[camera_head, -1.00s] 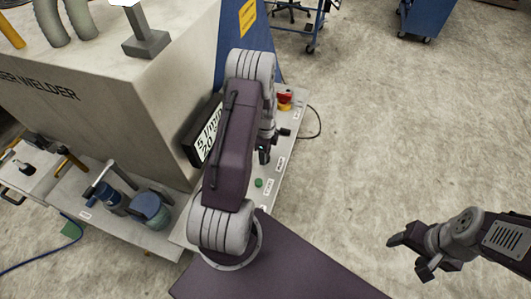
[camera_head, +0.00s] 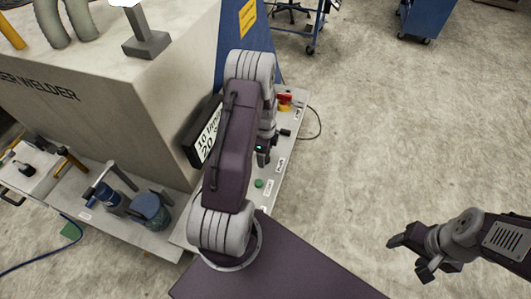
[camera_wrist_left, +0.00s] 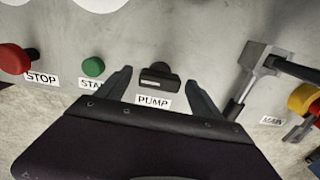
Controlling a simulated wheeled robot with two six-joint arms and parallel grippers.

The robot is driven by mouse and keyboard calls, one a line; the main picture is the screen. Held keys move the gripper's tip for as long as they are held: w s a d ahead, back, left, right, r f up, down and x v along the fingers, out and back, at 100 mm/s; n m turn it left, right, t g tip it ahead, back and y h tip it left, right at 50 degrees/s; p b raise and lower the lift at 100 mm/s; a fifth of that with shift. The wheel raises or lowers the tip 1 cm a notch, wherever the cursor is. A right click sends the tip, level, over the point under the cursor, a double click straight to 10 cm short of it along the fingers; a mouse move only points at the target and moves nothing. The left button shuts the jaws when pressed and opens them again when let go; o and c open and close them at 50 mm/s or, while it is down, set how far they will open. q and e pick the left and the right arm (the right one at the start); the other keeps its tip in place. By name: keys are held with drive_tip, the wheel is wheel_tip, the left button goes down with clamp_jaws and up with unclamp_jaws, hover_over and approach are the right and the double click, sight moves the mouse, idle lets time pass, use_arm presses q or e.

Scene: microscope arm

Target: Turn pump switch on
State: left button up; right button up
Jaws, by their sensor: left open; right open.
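The pump switch (camera_wrist_left: 160,77) is a dark knob on the grey panel, just above a label reading PUMP, in the left wrist view. My left gripper (camera_wrist_left: 160,88) is open, with one finger on each side of the switch; whether they touch it I cannot tell. In the head view my left arm covers most of the panel, and the left gripper (camera_head: 263,157) shows only partly at the arm's right edge. My right gripper (camera_head: 412,257) is open and empty over the floor at the lower right.
A green start button (camera_wrist_left: 93,67) and a red stop knob (camera_wrist_left: 15,59) sit left of the switch. A lever (camera_wrist_left: 258,80) and a red-yellow main switch (camera_wrist_left: 305,99) are on the right. The welder housing (camera_head: 110,90) stands at the left, beside a display (camera_head: 207,137).

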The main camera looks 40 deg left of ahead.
use_arm(q)
wheel_tip(320, 180, up, 9)
drive_tip(key=shift+b, duration=0.9)
drive_tip(key=shift+w+d+f, duration=0.1)
drive_tip(key=shift+d+f, duration=0.05)
drive_tip(key=d+r+m+t+b, duration=0.1)
drive_tip(key=d+r+m+b, duration=0.2)
drive_tip(key=d, duration=0.7)
drive_tip(key=s+d+f+n+b, duration=0.1)
drive_tip(key=s+d+n, duration=0.2)
drive_tip(key=s+n, duration=0.3)
drive_tip(key=s+d+f+n+b, duration=0.1)
drive_tip(key=s+d+n, duration=0.2)
drive_tip(key=n, duration=0.9)
drive_tip(key=s, duration=0.3)
drive_tip(key=shift+f, duration=0.15)
